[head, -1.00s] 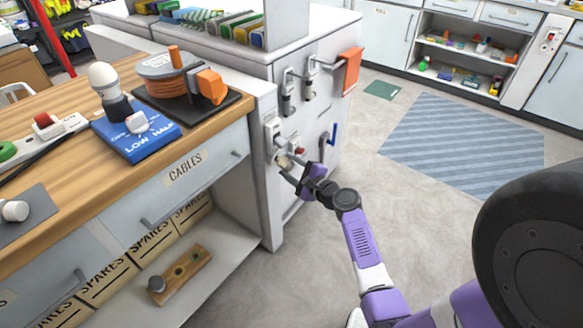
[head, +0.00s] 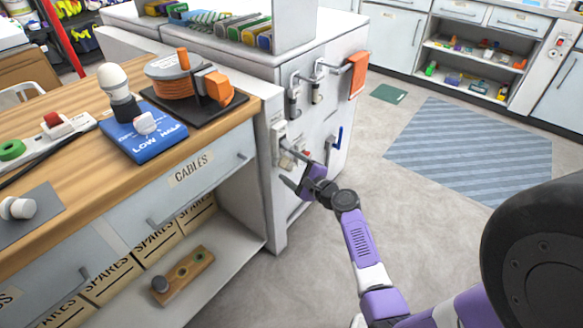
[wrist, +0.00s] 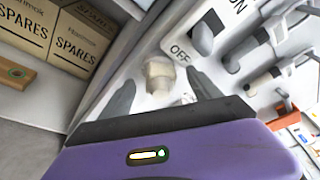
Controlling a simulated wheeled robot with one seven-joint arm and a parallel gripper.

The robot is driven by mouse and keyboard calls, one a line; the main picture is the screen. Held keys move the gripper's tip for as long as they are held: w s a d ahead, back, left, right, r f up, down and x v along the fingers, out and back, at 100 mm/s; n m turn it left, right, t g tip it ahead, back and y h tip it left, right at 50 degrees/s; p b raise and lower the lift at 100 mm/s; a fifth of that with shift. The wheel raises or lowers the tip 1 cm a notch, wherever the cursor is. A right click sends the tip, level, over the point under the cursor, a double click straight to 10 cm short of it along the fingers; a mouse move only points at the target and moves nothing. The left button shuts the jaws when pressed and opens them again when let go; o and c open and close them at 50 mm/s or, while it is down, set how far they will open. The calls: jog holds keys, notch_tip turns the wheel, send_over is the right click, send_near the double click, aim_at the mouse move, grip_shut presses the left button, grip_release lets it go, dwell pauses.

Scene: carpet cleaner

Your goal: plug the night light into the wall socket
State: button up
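The night light (wrist: 158,74) is a small cream-coloured piece at the white wall panel, between my fingers in the wrist view. In the head view it is tiny and partly hidden by my gripper (head: 287,166). My gripper (wrist: 160,77) is open, with one grey finger on each side of the light and a visible gap to both. The light stays up at the panel without being gripped. The wall socket behind it is mostly hidden, so I cannot tell how deep the light sits. A switch (wrist: 203,38) marked ON and OFF is just above.
Hooks with hanging tools (head: 318,82) and a blue handle (head: 337,135) are on the same panel. The wooden bench (head: 60,165) with a blue box (head: 145,138) and an orange cable reel (head: 175,85) stands left. Grey floor (head: 420,230) is free at right.

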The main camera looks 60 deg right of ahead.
jog(key=shift+s, duration=0.1)
jog(key=p+v, duration=0.1)
jog(key=v, duration=0.6)
jog(key=shift+s+a, duration=0.15)
jog(key=shift+s, duration=0.1)
dwell(0.9)
